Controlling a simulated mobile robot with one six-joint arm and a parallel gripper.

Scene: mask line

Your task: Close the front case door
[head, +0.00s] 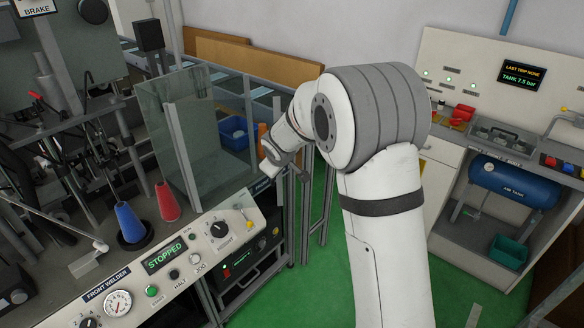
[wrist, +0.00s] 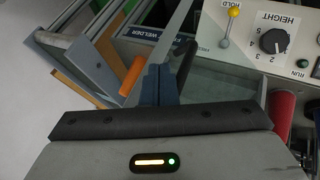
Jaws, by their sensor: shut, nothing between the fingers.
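The case door appears as a clear glazed panel with a grey upright edge (head: 182,150), standing behind the front welder console in the head view. It stands at an angle to the neighbouring glazing, and I cannot tell exactly how far open it is. My gripper (head: 268,166) is to the right of this glazing, partly hidden by my own arm. In the wrist view my gripper (wrist: 160,84) has its dark blue fingers together and empty. A grey bar and greenish glazing (wrist: 225,86) lie beyond the fingertips; contact cannot be told.
The console (head: 190,245) reads STOPPED. Its yellow-knobbed lever (wrist: 232,14) and height dial (wrist: 273,42) lie near my fingers. An orange piece (wrist: 131,75) is left of them. Red (head: 167,200) and blue (head: 130,222) cones stand behind the console. Green floor (head: 335,265) is open to the right.

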